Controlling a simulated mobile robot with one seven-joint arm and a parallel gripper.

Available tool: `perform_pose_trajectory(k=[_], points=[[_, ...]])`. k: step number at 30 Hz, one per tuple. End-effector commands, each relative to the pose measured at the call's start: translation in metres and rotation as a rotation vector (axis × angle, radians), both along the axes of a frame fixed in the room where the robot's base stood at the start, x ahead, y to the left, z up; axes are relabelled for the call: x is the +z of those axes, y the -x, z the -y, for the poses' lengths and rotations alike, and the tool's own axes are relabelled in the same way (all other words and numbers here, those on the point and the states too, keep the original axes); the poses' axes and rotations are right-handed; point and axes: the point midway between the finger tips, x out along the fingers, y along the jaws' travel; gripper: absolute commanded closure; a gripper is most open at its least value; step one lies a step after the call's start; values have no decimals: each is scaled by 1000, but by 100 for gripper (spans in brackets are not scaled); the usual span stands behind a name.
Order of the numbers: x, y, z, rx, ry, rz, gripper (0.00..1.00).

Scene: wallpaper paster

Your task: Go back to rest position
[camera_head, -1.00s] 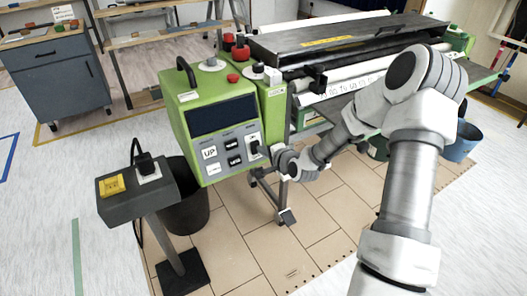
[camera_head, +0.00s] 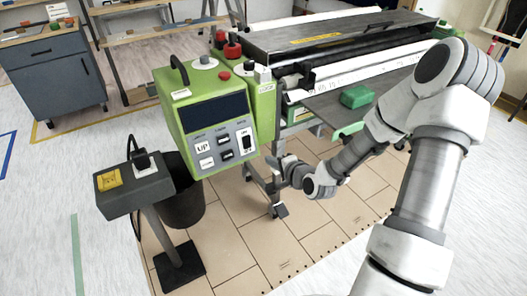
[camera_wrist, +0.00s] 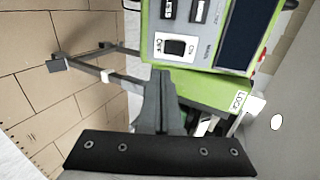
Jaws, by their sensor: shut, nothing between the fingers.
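My gripper (camera_head: 277,170) is just right of the lower part of the green control box (camera_head: 206,118) in the head view, apart from it. The box has a dark display and several labelled switches, one of them marked UP. In the wrist view, the gripper's dark fingers (camera_wrist: 161,95) are closed together with nothing between them. They point towards the panel, below its on/off rocker switch (camera_wrist: 175,46). My arm stretches from the lower right of the head view, bent at the elbow.
The long paster machine (camera_head: 350,40) stands behind, with a green block (camera_head: 355,97) on its grey shelf. A pedestal (camera_head: 135,188) with a yellow button and a black bin (camera_head: 187,200) stand at left. A grey cabinet (camera_head: 55,75) is farther back. The front floor is mostly clear.

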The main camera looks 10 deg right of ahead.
Motion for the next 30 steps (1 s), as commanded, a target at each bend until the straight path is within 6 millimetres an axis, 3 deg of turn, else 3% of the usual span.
perform_pose_trajectory(k=[6,23,30], points=[[3,15,5,0,0,0,100],[3,16,5,6,11,-2,100],[10,24,5,115,251,-59,100]])
